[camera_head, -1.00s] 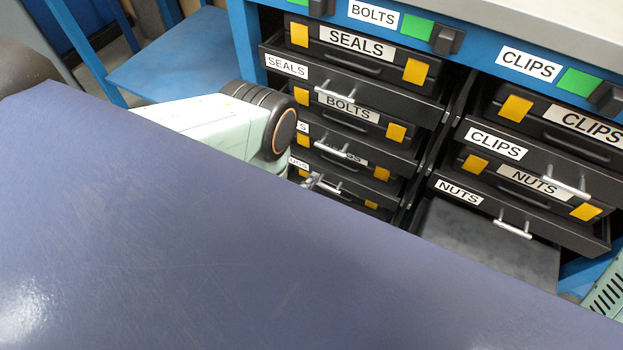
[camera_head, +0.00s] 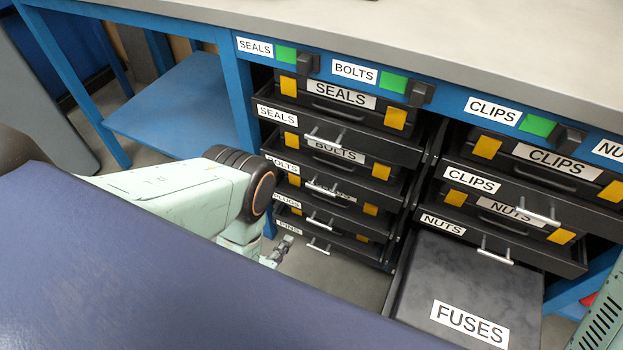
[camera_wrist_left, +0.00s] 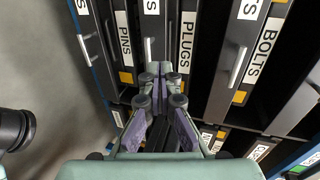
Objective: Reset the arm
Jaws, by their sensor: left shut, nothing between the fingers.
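My left arm (camera_head: 180,195) comes in from the left in the head view, above the floor and in front of the drawer cabinet. My left gripper (camera_head: 280,252) is small there, partly hidden behind the blue-purple surface in the foreground, near the lower left drawers. In the left wrist view my left gripper (camera_wrist_left: 161,92) shows with its purple-padded fingers close together and nothing held. It points toward the drawers labelled PINS (camera_wrist_left: 118,50) and PLUGS (camera_wrist_left: 178,50). My right gripper is out of view.
The workbench (camera_head: 400,30) has several labelled drawers. A drawer labelled FUSES (camera_head: 465,275) stands pulled out at the lower right. The SEALS drawer (camera_head: 330,130) and CLIPS drawer (camera_head: 500,185) hold cases with yellow latches. A blue shelf (camera_head: 175,115) is at the left.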

